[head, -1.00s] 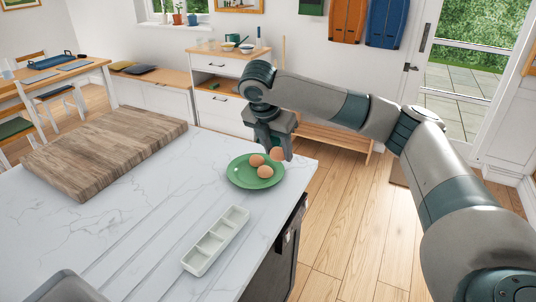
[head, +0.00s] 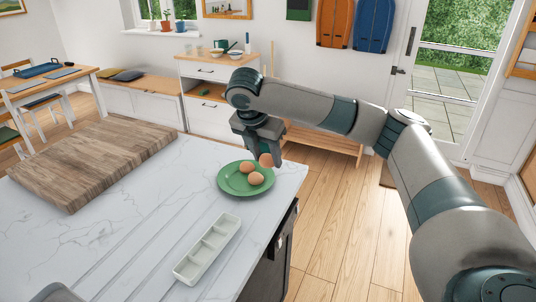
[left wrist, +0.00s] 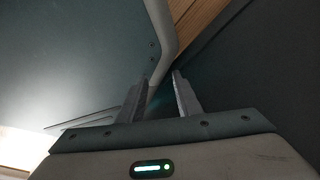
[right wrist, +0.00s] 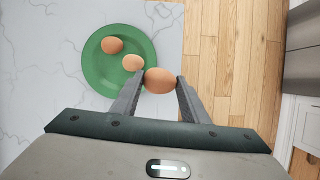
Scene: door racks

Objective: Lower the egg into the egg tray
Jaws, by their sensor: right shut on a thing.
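The egg tray (head: 187,272) is a narrow white tray with a row of square hollows, empty, on the marble counter near its right edge. A green plate (head: 228,189) lies behind it with two brown eggs, which also show in the right wrist view (right wrist: 112,45) (right wrist: 133,63). My right gripper (right wrist: 160,82) is shut on a third brown egg (right wrist: 158,77), held between its fingertips at the plate's right rim; I cannot tell its height. In the head view this egg (head: 266,160) is beside the plate's eggs. My left gripper (left wrist: 162,80) shows only in the left wrist view, fingers apart and empty.
A thick wooden board (head: 90,165) lies on the counter's left. The marble (head: 140,215) between board and tray is clear. The counter's right edge drops to the wood floor (head: 325,215) close beside the plate and tray.

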